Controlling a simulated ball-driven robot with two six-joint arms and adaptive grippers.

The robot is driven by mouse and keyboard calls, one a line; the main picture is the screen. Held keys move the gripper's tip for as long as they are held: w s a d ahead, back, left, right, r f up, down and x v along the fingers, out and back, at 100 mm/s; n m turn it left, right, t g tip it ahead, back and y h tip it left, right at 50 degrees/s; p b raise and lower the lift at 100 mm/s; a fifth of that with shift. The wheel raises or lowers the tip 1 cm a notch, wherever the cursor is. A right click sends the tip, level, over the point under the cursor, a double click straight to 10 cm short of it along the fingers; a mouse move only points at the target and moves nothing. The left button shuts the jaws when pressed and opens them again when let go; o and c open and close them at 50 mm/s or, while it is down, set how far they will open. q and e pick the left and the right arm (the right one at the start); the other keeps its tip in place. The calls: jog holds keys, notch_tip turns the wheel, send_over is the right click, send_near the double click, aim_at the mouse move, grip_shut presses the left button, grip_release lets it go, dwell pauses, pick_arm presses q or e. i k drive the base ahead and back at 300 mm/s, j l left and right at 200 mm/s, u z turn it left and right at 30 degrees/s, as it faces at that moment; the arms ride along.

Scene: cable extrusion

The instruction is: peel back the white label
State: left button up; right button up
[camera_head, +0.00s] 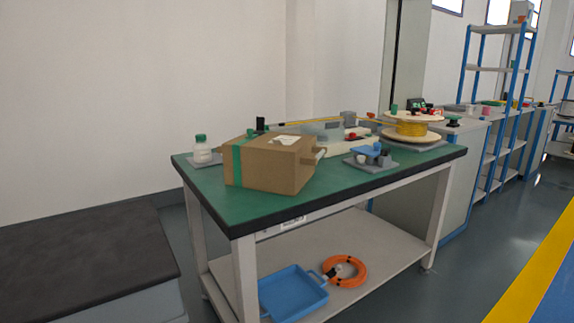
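A white label (284,141) lies on the top face of a brown cardboard box (275,169). The label looks slightly uneven, but it is too small to tell whether an edge is lifted. The box has a green strip down its left side and sits near the front of a green-topped workbench (213,204). Neither of my grippers is in view.
A white bottle with a green cap (202,150) stands left of the box. A yellow cable spool (411,129) and small fixtures are behind and right. The lower shelf holds a blue tray (292,294) and an orange coil (345,270). A dark-topped block (85,258) stands at left; floor at right is clear.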

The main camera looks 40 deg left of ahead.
aim_at(282, 140)
jog(key=u, duration=1.2)
